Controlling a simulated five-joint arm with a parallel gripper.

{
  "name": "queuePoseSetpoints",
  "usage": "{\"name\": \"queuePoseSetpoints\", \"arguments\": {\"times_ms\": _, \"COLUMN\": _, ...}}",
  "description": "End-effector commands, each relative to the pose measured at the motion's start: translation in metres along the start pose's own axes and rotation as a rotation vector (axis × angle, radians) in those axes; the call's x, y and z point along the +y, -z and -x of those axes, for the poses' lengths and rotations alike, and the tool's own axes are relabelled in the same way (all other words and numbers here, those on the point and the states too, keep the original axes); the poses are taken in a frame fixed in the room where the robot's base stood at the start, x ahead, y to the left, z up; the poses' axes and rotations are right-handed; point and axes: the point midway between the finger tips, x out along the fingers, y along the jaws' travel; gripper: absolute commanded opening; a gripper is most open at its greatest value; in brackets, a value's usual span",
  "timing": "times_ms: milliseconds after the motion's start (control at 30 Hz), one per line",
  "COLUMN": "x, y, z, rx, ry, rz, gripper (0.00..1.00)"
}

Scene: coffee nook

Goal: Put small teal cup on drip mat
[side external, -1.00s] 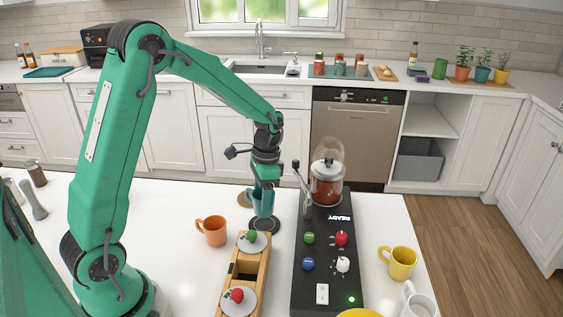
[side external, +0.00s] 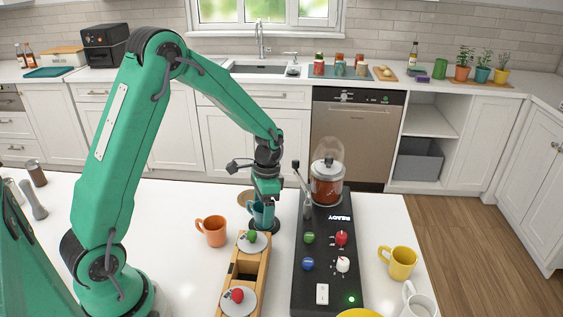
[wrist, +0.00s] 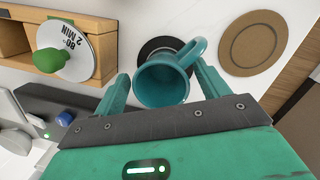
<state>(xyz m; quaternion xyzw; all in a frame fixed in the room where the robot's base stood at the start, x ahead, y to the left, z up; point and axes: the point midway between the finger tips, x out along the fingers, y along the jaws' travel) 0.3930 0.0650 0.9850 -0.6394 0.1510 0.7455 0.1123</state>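The small teal cup (side external: 259,212) is upright between the fingers of my gripper (side external: 265,198). The wrist view shows the cup (wrist: 163,84) from above, empty, with its handle toward the upper right and a finger close against each side. My gripper (wrist: 163,88) is shut on it. The dark round drip mat (side external: 268,227) lies on the white counter directly below the cup, which partly hides it. Its rim also shows behind the cup in the wrist view (wrist: 160,42). I cannot tell whether the cup's base touches the mat.
A brown round coaster (wrist: 253,43) lies beside the mat. A black machine panel (side external: 322,255) with a lever and glass dome stands close on the right. An orange mug (side external: 212,231) and a wooden rack (side external: 234,289) are to the left and front. A yellow mug (side external: 399,263) is farther right.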

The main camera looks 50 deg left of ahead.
Motion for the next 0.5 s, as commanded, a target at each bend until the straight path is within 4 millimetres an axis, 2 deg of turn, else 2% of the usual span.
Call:
{"name": "queuePoseSetpoints", "arguments": {"times_ms": 333, "x": 0.0, "y": 0.0, "z": 0.001, "rx": 0.001, "ry": 0.0, "rz": 0.0, "gripper": 0.77}}
{"name": "queuePoseSetpoints", "arguments": {"times_ms": 500, "x": 0.0, "y": 0.0001, "z": 0.008, "rx": 0.003, "ry": 0.002, "rz": 0.0, "gripper": 0.77}}
